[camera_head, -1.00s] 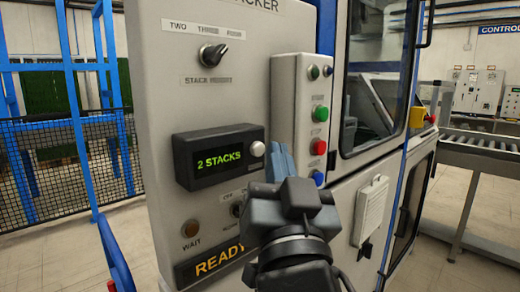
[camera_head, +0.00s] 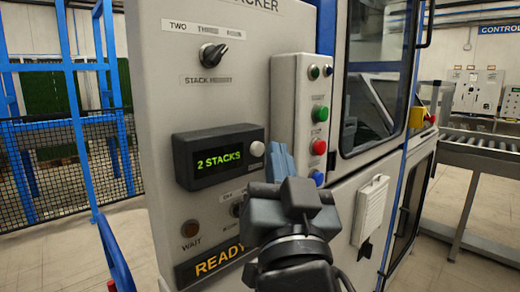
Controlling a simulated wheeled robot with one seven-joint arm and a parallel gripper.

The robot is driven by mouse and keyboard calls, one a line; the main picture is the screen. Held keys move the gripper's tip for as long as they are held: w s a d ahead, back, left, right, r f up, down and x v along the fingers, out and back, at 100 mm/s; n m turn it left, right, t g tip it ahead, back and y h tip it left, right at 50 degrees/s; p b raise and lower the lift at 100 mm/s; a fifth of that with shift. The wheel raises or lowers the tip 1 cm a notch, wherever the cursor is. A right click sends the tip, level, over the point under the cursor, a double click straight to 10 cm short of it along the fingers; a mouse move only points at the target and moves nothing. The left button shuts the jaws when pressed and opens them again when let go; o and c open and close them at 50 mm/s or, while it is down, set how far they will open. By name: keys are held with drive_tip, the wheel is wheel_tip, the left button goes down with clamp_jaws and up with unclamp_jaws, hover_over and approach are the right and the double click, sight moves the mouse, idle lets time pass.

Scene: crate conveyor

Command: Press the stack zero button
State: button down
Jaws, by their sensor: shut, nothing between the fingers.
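A dark display box (camera_head: 217,156) on the grey panel reads "2 STACKS" in green. A round pale button (camera_head: 257,149) sits at the right end of this box; I see no readable label on it. My gripper (camera_head: 279,148) has its blue fingers shut and empty, pointing at the panel just right of the pale button. A small gap shows between them in the picture; I cannot tell the depth between fingertips and panel. My dark wrist hides the panel below.
A button box (camera_head: 303,115) with green, red and blue buttons stands close right of my fingers. A selector knob (camera_head: 214,53) is above, a WAIT lamp (camera_head: 190,229) and a READY sign (camera_head: 211,263) below. A conveyor (camera_head: 480,150) is at the right.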

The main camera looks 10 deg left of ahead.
drive_tip(key=shift+w+a, duration=0.1)
drive_tip(key=shift+w+a+b, duration=0.2)
drive_tip(key=shift+b, duration=0.25)
drive_tip(key=shift+w+a+b, duration=0.25)
drive_tip(key=shift+a+b, duration=0.1)
idle(0.7)
drive_tip(key=shift+s+d, duration=0.55)
drive_tip(key=shift+d, duration=0.1)
drive_tip(key=shift+d, duration=0.1)
drive_tip(key=shift+s+d+p, duration=0.3)
drive_tip(key=shift+s+d, duration=0.5)
drive_tip(key=shift+d, duration=0.15)
drive_tip(key=shift+s+d+p, duration=0.25)
drive_tip(key=shift+s+d, duration=0.5)
drive_tip(key=shift+d, duration=0.2)
